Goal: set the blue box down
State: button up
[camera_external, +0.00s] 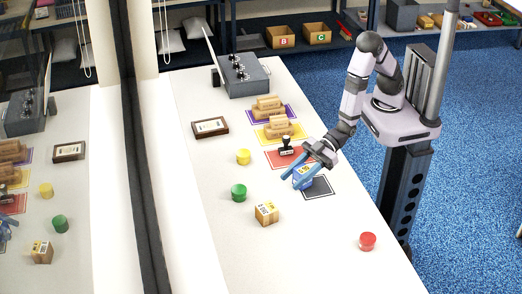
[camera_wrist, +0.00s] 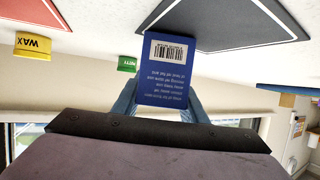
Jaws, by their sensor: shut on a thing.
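The blue box (camera_wrist: 168,75) fills the middle of the wrist view, with a white barcode and lines of white print on the face towards me. In the external view the blue box (camera_external: 303,176) is between the blue fingers of my gripper (camera_external: 299,174). My gripper, which also shows in the wrist view (camera_wrist: 168,98), is shut on it. The box is over or near the dark grey mat (camera_external: 318,188) on the white table. I cannot tell whether its underside touches anything. The dark mat also shows behind the box in the wrist view (camera_wrist: 225,22).
A red mat (camera_external: 275,162) with a black stamp (camera_external: 287,146) lies just behind. Yellow (camera_external: 243,157), green (camera_external: 239,193) and red (camera_external: 367,241) tubs and a brown carton (camera_external: 266,213) stand around. The table front is mostly clear.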

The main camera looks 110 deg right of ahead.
jog(key=shift+f, duration=0.1)
jog(key=o, duration=1.1)
jog(key=shift+c, duration=0.2)
